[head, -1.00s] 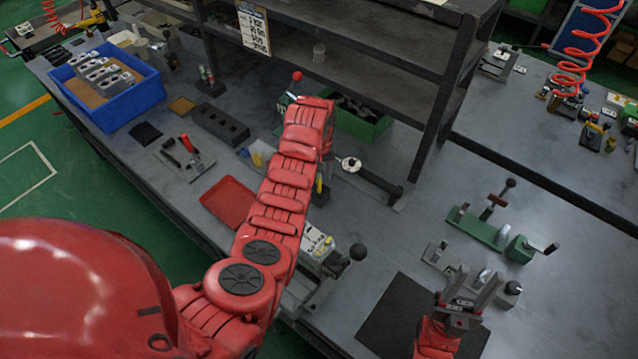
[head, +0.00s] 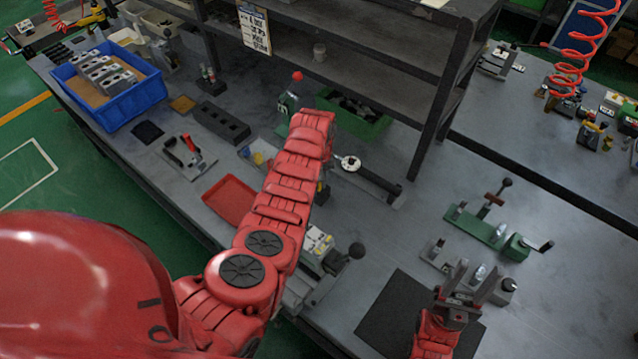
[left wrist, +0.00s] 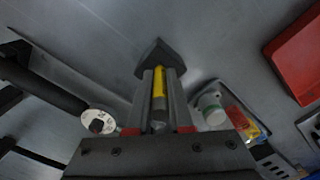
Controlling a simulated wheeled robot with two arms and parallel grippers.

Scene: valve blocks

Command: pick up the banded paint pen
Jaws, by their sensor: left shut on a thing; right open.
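The paint pen (left wrist: 159,88), a slim yellow barrel with a grey end, lies lengthwise between the fingers of my left gripper (left wrist: 160,78) in the left wrist view. That gripper is shut on it. A dark pointed block (left wrist: 160,58) shows just beyond the fingertips; I cannot tell whether the pen touches it. In the head view my red left arm hides most of the left gripper and the pen. My right gripper (head: 479,273) is open and empty, above the bench at lower right.
A red tray (head: 230,201) lies left of my left arm, with a blue crate (head: 137,108) farther left. A dark cylinder with a white dial (head: 348,163) is right of the arm. A green clamp (head: 478,228) and a black mat (head: 385,312) are near my right gripper.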

